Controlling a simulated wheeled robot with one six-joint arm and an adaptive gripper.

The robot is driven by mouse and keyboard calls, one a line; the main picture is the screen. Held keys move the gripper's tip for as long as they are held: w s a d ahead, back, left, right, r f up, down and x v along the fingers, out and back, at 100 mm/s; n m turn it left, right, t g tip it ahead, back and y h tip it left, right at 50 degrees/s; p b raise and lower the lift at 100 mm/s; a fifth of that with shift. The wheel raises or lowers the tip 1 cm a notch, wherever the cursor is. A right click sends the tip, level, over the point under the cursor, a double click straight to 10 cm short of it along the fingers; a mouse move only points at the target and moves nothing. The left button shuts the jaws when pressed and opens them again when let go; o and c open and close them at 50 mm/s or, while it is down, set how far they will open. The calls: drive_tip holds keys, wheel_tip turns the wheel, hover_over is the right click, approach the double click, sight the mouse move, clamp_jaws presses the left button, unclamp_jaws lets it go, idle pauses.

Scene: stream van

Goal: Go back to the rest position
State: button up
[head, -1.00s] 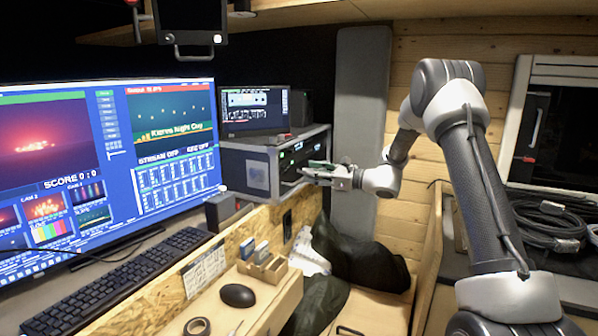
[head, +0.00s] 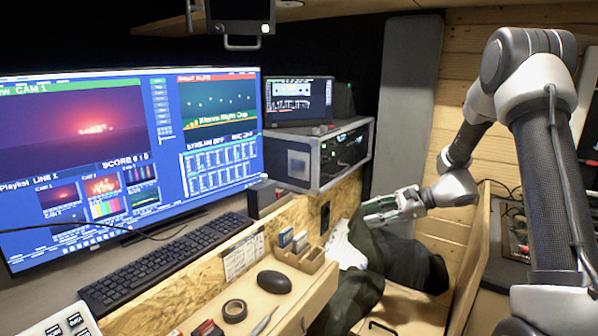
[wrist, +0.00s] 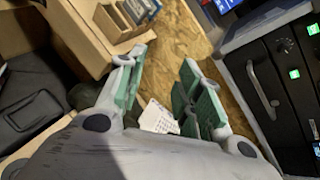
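My gripper (head: 368,210) hangs in the air to the right of and below the front of the rack case (head: 298,163) in the head view. In the wrist view my gripper (wrist: 168,62) shows its two green-padded fingers apart, with nothing between them. Beyond the fingers are the wooden panel and a white sheet. The rack case front (wrist: 285,85), with a handle and green lights, is to the right of the fingers, apart from them.
A wooden organizer (head: 305,259) stands below and left of my gripper, on the desk with a mouse (head: 274,282) and a tape roll (head: 234,311). Dark clothing (head: 405,262) lies beneath my gripper. A large monitor (head: 110,150) and a keyboard (head: 165,262) are at left.

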drive_tip(key=s+d+r+n+h, duration=0.4)
drive_tip(key=s+r+n, duration=0.1)
drive_tip(key=s, duration=0.6)
drive_tip(key=s+d+r+n+h, duration=0.4)
drive_tip(key=s+r+n, duration=0.1)
drive_tip(key=s, duration=0.7)
drive_tip(key=s+d+r+n+h, duration=0.4)
drive_tip(key=s+r+n, duration=0.2)
drive_tip(key=s, duration=0.5)
drive_tip(key=shift+s, duration=0.15)
